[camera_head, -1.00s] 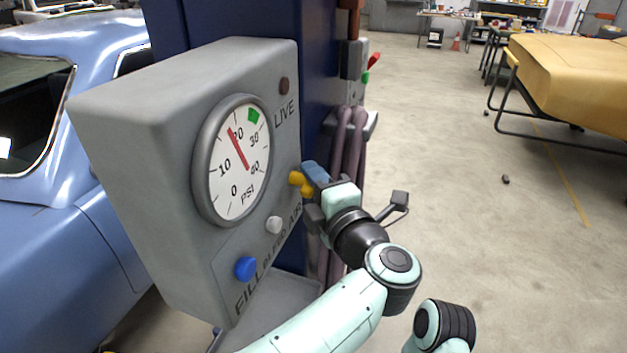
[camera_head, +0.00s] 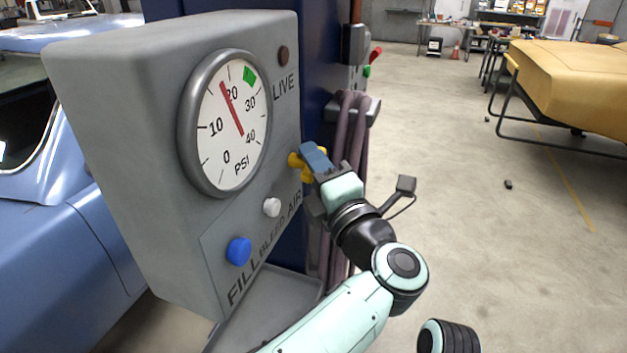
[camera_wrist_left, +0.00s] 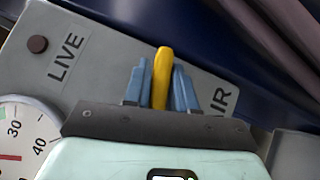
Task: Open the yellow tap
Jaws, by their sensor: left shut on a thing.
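The yellow tap (camera_head: 299,164) sticks out from the right side of the front of a grey gauge box, above the word AIR. It also shows in the left wrist view (camera_wrist_left: 162,78), upright between the blue fingertips. My left gripper (camera_head: 316,158) is at the tap, its blue fingers shut on it; in the left wrist view the gripper (camera_wrist_left: 161,88) has one finger on each side of the yellow handle. Part of the tap is hidden behind the fingers in the head view. My right gripper is not in view.
The grey box (camera_head: 120,150) carries a PSI gauge (camera_head: 225,122), a white knob (camera_head: 271,207), a blue knob (camera_head: 238,250) and a brown button (camera_head: 284,56). Purplish hoses (camera_head: 352,130) hang just behind my left gripper. A blue car (camera_head: 75,235) stands left; open floor lies right.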

